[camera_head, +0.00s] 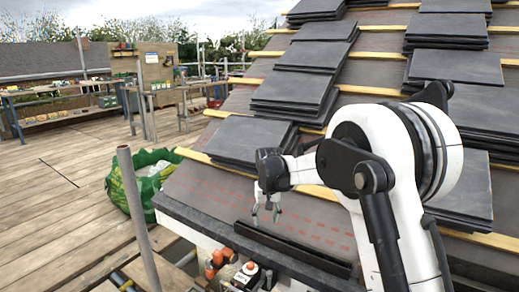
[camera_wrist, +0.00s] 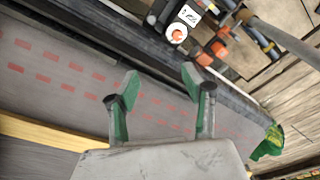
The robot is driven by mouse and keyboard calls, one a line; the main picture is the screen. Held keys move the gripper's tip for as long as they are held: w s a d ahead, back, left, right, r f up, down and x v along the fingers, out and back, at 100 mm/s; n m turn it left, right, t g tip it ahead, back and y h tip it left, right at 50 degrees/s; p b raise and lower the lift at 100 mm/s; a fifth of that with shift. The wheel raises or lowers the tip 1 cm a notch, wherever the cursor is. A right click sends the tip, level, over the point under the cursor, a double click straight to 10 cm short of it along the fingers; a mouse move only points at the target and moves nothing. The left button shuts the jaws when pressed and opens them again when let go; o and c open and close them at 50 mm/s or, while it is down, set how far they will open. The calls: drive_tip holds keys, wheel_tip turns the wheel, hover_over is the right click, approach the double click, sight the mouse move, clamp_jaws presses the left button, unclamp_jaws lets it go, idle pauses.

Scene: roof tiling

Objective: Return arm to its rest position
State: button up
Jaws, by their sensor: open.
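My gripper (camera_head: 265,212) hangs at the end of my white and black arm, above the lower edge of the roof, in the head view. In the wrist view my gripper (camera_wrist: 160,88) shows two green-tipped fingers spread apart, with nothing between them. Below them lies grey roofing membrane (camera_wrist: 60,75) with red dashed marks. The arm is bent, with its elbow raised at the right in the head view. I cannot tell the exact height of the fingertips above the membrane.
Stacks of dark slates (camera_head: 292,95) lie on the roof along yellow battens (camera_head: 370,90). A dark bar (camera_head: 290,245) lies near the eave. A grey pole (camera_head: 137,205) and a green bag (camera_head: 150,180) stand left. Workbenches (camera_head: 70,100) stand behind. The wooden deck (camera_head: 50,200) is largely clear.

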drive_tip(key=s+d+r+m+t, duration=0.1)
drive_tip(key=s+d+r, duration=0.4)
drive_tip(key=s+r, duration=0.35)
drive_tip(key=s+d+r+t, duration=0.2)
drive_tip(key=s+d+r, duration=0.45)
drive_tip(key=s, duration=0.35)
drive_tip(key=s+d+f+m+t, duration=0.1)
drive_tip(key=s+d, duration=0.2)
drive_tip(key=s, duration=0.9)
drive_tip(key=s+d+f+t, duration=0.2)
drive_tip(key=s+d, duration=0.1)
drive_tip(key=s, duration=0.8)
wheel_tip(320, 180, up, 18)
drive_tip(key=p, duration=1.8)
wheel_tip(320, 180, down, 19)
drive_tip(key=b, duration=1.8)
drive_tip(key=shift+s+d+r+b, duration=0.15)
drive_tip(key=shift+b, duration=0.15)
